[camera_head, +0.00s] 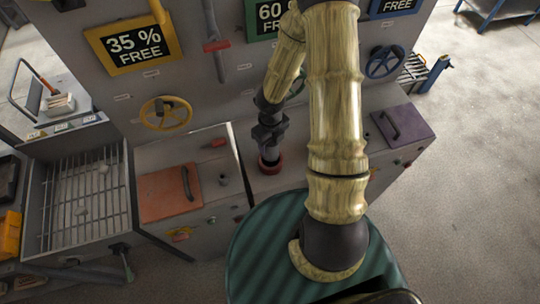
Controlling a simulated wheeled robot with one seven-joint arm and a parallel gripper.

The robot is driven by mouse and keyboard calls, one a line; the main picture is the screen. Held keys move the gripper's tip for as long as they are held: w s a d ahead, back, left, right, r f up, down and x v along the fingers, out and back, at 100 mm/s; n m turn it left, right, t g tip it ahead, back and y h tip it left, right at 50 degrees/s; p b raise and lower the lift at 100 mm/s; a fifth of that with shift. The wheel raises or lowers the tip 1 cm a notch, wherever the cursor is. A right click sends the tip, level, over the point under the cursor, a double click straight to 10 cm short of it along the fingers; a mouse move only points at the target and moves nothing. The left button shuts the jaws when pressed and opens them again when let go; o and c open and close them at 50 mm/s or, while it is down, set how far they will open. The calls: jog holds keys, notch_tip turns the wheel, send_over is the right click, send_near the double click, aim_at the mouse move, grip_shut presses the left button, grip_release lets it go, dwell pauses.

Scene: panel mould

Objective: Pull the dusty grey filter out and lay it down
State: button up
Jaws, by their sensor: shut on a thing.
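My arm reaches down from the right of centre over the grey machine's ledge. My gripper (269,143) points down at a red ring (267,166) set in that ledge. It is shut on a dark grey, upright piece, apparently the filter, in or just above the ring. The fingers and the arm's end hide most of this piece, so its dust, its shape and how deep it sits cannot be told.
An orange lid (167,194) with a handle lies left of the ring, and a purple lid (402,127) to the right. A slatted grey bin (45,215) stands at far left. A yellow handwheel (166,113) and signs are on the panel. Open floor (465,170) is at right.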

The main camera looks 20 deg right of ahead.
jog(key=shift+r, duration=0.1)
notch_tip(320, 180, up, 2)
jog(key=shift+r+p, duration=0.1)
jog(key=shift+p, duration=0.95)
jog(key=shift+r, duration=0.85)
